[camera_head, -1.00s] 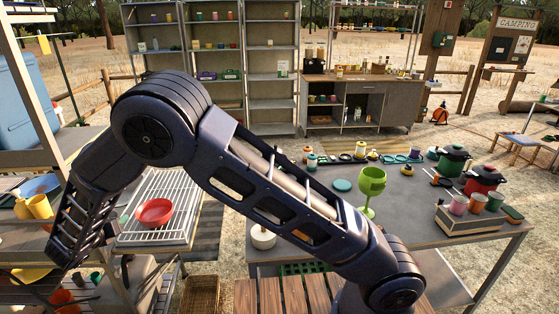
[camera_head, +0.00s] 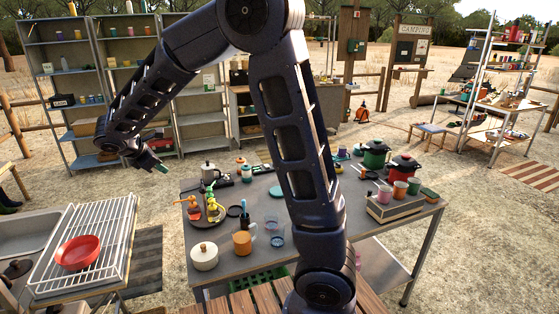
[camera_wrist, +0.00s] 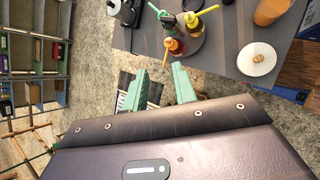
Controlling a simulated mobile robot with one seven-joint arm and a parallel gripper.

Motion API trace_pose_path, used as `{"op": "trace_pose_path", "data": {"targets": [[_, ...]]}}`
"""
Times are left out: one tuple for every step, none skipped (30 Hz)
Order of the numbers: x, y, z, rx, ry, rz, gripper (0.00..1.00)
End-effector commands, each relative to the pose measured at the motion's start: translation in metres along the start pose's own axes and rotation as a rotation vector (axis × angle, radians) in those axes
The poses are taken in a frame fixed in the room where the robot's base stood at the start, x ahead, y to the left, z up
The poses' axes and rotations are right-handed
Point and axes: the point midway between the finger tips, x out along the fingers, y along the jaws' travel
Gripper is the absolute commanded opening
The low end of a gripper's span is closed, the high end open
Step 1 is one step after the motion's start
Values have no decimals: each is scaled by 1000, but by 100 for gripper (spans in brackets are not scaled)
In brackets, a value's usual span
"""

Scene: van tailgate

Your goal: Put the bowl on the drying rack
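The red bowl (camera_head: 78,252) rests upright on the white wire drying rack (camera_head: 112,232) at the lower left of the head view. My gripper (camera_head: 160,168) is up and behind the rack in that view, well apart from the bowl. In the wrist view, its two green fingers (camera_wrist: 161,88) are spread with nothing held between them. White bars that look like a rack show far below, behind the fingers. The bowl does not show in the wrist view.
Shelves (camera_head: 66,80) stand behind my gripper. Bare ground lies between shelves and table.

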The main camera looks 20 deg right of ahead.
Motion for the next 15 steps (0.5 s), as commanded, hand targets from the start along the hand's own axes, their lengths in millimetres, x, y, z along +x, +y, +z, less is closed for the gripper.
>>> {"op": "trace_pose_path", "data": {"targets": [[3,-8,27,75,15,-26,27],[5,-13,40,119,26,-42,27],[7,-20,57,179,38,-63,27],[8,-26,69,221,47,-79,27],[9,-32,82,268,56,-94,27],[10,-41,97,325,67,-114,27],[11,-48,108,370,75,-128,27],[12,-55,119,414,84,-143,27],[12,-65,133,473,94,-161,27],[12,-72,143,518,102,-173,27],[12,-80,152,562,110,-187,27],[12,-90,164,621,120,-203,27],[12,-98,173,667,127,-216,27],[12,-106,182,711,134,-228,27],[11,-116,193,771,143,-243,27]]}}
